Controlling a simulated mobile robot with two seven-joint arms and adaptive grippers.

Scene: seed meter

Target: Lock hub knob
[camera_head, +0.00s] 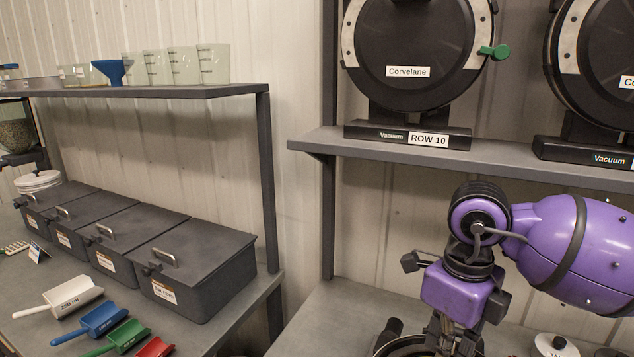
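No part in view can be made out clearly as a hub knob. A round black seed meter (415,40) labelled Corvelane stands on a Vacuum base with a ROW 10 tag, and a green lever (494,51) sticks out at its right side. A dark round rim (388,346) shows at the bottom edge, mostly cut off. My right gripper (455,345), on the purple arm from the right, points down beside and partly over this rim. Its fingertips are cut off by the frame, so contact and opening cannot be seen. My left gripper is out of view.
A second seed meter (596,65) stands on the same shelf (310,142), above my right arm. Grey lidded bins (200,265) and coloured scoops (103,319) line the left bench.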

